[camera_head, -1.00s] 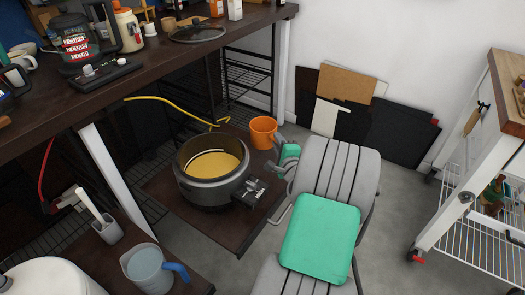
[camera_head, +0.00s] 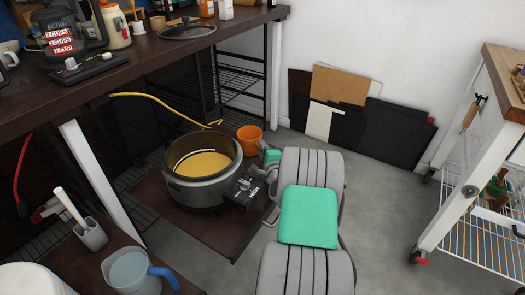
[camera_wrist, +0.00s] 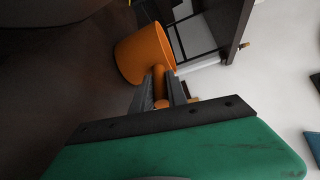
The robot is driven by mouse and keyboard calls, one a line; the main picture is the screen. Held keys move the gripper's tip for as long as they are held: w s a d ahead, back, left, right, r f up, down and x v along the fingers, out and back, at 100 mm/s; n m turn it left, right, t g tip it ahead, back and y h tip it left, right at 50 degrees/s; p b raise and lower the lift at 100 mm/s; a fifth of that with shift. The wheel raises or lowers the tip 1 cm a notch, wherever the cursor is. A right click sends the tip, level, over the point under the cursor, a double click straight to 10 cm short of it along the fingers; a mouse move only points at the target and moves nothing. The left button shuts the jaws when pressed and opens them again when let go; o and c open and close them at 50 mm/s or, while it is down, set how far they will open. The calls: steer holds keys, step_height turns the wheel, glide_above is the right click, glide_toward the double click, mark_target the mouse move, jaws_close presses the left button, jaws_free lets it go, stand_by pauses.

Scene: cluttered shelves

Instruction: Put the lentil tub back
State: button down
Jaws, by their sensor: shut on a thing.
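An orange tub (camera_head: 249,139) is behind and right of the big pot, at the back end of the low dark shelf. No label shows on it, so I cannot tell for sure that it is the lentil tub. My gripper (camera_head: 262,147) is at its right side. In the wrist view my gripper (camera_wrist: 161,88) is shut on a short orange part, like a handle, in front of the orange tub (camera_wrist: 143,54). Its contents are hidden. I cannot tell whether its base touches the shelf.
A large dark pot (camera_head: 203,188) with yellow contents stands on the low shelf (camera_head: 205,229), close to the tub. A wire rack (camera_head: 240,91) and table leg (camera_head: 274,80) stand behind. A blue-handled jug (camera_head: 130,270) is at front left.

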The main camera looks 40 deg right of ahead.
steer(key=c, duration=1.3)
jaws_free()
steer(key=shift+f, duration=0.1)
steer(key=shift+s+a+r, duration=0.1)
steer(key=shift+s+r, duration=0.1)
steer(key=p+v, duration=0.3)
steer(key=v, duration=0.8)
steer(key=shift+s+a, duration=0.2)
